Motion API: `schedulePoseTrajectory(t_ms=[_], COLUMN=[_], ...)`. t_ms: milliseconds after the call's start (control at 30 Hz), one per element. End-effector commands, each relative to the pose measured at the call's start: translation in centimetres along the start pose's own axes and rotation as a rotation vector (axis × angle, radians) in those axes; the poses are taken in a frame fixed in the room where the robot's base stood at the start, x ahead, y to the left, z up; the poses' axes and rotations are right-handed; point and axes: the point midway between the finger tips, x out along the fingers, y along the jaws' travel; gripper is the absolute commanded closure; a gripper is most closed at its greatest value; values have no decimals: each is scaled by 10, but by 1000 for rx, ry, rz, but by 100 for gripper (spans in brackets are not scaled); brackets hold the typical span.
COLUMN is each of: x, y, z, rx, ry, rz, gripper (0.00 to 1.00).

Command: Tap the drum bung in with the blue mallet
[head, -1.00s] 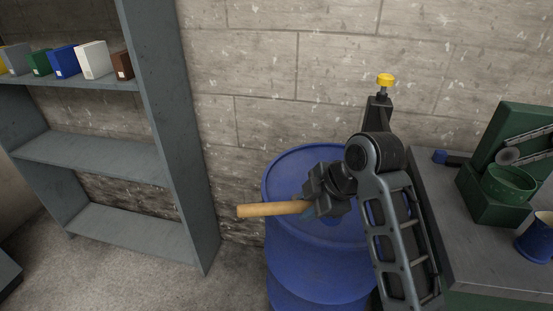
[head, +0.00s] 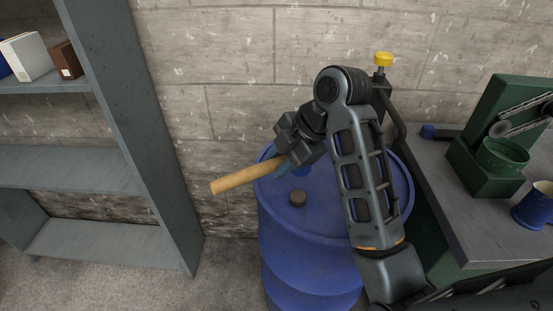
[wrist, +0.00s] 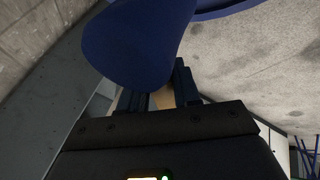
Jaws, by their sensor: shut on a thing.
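The blue mallet has a pale wooden handle (head: 236,177) that sticks out to the lower left of my gripper (head: 284,158). My gripper is shut on the handle. In the wrist view the mallet's large blue head (wrist: 135,45) fills the top middle, close to the camera, beyond my gripper's fingers (wrist: 158,95). In the head view the mallet head is mostly hidden by my gripper. The bung (head: 297,198) is a small dark round cap on the top of the blue drum (head: 330,222). My gripper is above and behind it, with the mallet apart from it.
A grey shelf unit (head: 125,130) stands at the left. A yellow knob (head: 382,59) rises behind my arm. A block wall is close behind the drum.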

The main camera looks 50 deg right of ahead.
Motion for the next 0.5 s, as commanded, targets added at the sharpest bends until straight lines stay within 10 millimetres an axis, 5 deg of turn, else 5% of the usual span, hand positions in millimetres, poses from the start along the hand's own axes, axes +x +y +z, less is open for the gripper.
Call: schedulePoseTrajectory(t_ms=[500], x=[24], y=[-11], z=[9], rx=[-1], ry=[2], rz=[1], gripper=[100])
